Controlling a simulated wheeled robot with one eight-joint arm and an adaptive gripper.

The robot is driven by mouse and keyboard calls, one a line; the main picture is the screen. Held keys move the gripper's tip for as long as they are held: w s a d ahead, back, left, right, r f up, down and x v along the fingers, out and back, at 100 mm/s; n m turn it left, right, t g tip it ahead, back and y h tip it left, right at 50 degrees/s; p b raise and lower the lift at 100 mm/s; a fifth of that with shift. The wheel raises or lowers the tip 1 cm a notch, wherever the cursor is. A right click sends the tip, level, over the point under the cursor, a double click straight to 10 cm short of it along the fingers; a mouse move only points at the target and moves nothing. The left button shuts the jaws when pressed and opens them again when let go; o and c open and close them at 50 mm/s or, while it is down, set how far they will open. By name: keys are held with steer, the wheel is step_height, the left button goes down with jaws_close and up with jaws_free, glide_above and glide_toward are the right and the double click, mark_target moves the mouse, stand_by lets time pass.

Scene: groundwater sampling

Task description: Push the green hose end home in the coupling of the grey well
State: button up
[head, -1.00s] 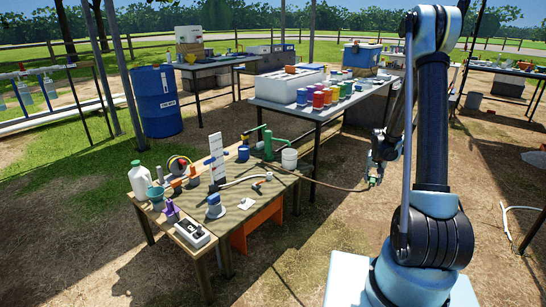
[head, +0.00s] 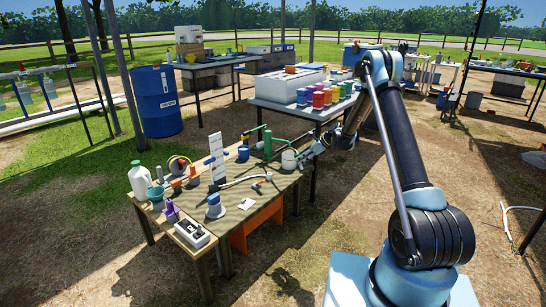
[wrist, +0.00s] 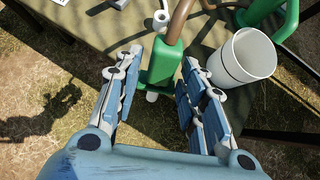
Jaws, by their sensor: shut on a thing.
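My gripper (wrist: 158,80) is shut on the green hose end (wrist: 160,68). The brown hose (wrist: 181,20) runs up from it in the wrist view. In the head view my gripper (head: 303,160) is at the right edge of the wooden table (head: 262,210), beside the white bucket; the hose end is too small to make out there.
The white bucket (wrist: 243,57) is close on the right of my gripper, with the green pump (wrist: 275,15) behind it. Bottles and small tools crowd the table's left. Open ground lies in front.

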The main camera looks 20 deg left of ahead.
steer(key=a+m+t+y, duration=0.3)
steer(key=a+m+t, duration=0.1)
steer(key=a, duration=1.2)
steer(key=shift+s+a+r+t+y, duration=0.2)
steer(key=shift+s+a+t+y, duration=0.1)
steer(key=shift+s+t, duration=0.15)
steer(key=shift+d, duration=0.15)
steer(key=shift+f, duration=2.8)
steer(key=shift+f, duration=2.2)
steer(key=o, duration=1.1)
steer(key=shift+s, duration=0.1)
steer(key=v, duration=1.2)
